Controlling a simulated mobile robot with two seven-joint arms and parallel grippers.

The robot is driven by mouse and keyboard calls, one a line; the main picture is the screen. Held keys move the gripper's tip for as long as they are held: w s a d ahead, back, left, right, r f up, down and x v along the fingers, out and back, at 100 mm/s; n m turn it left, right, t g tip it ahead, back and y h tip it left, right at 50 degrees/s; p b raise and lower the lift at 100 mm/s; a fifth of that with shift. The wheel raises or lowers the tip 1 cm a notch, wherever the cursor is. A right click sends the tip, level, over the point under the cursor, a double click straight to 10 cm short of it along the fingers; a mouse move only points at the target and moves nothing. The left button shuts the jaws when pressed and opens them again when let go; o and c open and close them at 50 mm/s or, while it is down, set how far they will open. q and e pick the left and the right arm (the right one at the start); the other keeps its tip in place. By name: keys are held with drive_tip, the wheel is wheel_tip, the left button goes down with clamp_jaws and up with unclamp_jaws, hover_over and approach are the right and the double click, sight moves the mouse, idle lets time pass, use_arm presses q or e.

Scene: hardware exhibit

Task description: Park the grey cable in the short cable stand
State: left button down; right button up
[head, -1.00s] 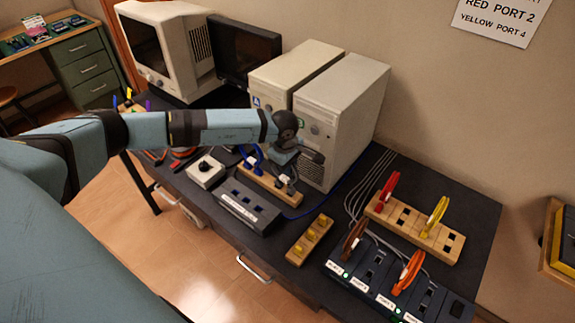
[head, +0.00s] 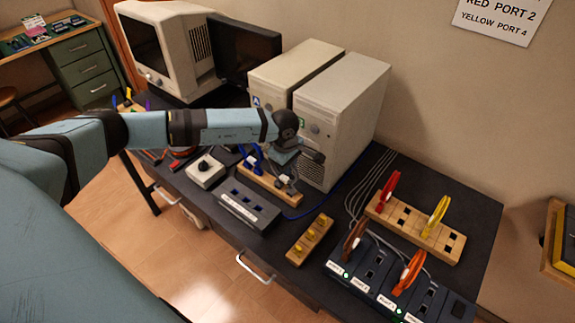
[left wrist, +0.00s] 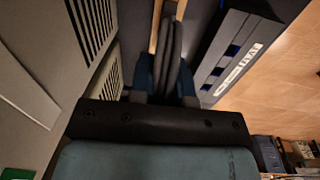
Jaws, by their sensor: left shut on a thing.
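The short wooden cable stand (head: 262,190) is on the dark table in front of the beige computer towers. A blue cable (head: 252,160) stands at its left end. My left gripper (head: 287,174) points down over the stand's right part. It is shut on the grey cable (left wrist: 170,45), whose loop shows between the blue fingers in the left wrist view. In that view a strip of the stand (left wrist: 155,28) shows beside the cable. The fingers and wrist hide the cable's lower end, so I cannot tell whether it sits in a slot. My right gripper is not in view.
A grey port box (head: 245,208) lies just in front of the stand, and two towers (head: 340,115) stand close behind. A longer wooden stand (head: 415,232) holds red and yellow cables. A port panel (head: 375,290) holds brown and orange ones.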

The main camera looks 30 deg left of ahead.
use_arm(q)
drive_tip(key=shift+f, duration=0.2)
idle(0.5)
drive_tip(key=shift+c, duration=1.8)
unclamp_jaws()
drive_tip(key=shift+r, duration=0.1)
drive_tip(key=shift+s+r+p, duration=0.2)
drive_tip(key=shift+r+p, duration=0.65)
drive_tip(key=shift+r, duration=1)
drive_tip(key=shift+s+r+p, duration=0.15)
drive_tip(key=shift+r+p, duration=0.7)
drive_tip(key=shift+r, duration=1)
